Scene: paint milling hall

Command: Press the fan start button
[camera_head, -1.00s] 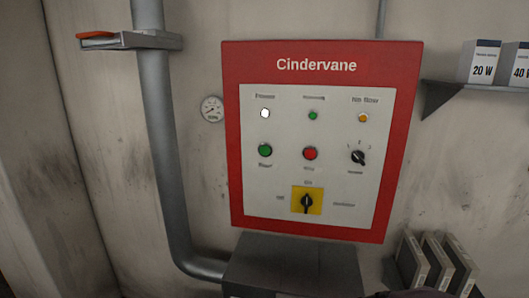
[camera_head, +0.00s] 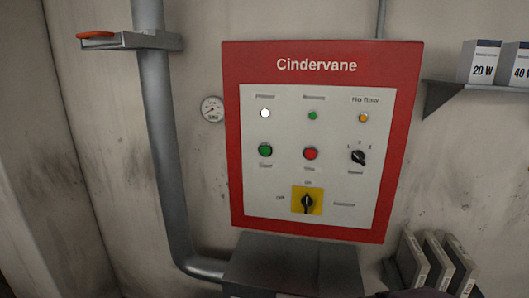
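A red-framed control panel (camera_head: 232,150) headed "Cindervane" is on the wall. A green push button (camera_head: 265,150) sits at the left of its middle row; the small label under it is too blurred to read surely. A red push button (camera_head: 310,153) is beside it, then a black selector knob (camera_head: 358,157). A black rotary switch on a yellow plate (camera_head: 307,201) is below. Neither of my grippers is in view.
A dark grey box (camera_head: 290,265) stands below the panel. A grey pipe (camera_head: 158,130) and a round gauge (camera_head: 212,109) are to the left. A shelf (camera_head: 470,88) with boxes is at right, and several upright filter-like slabs (camera_head: 425,262) are below it.

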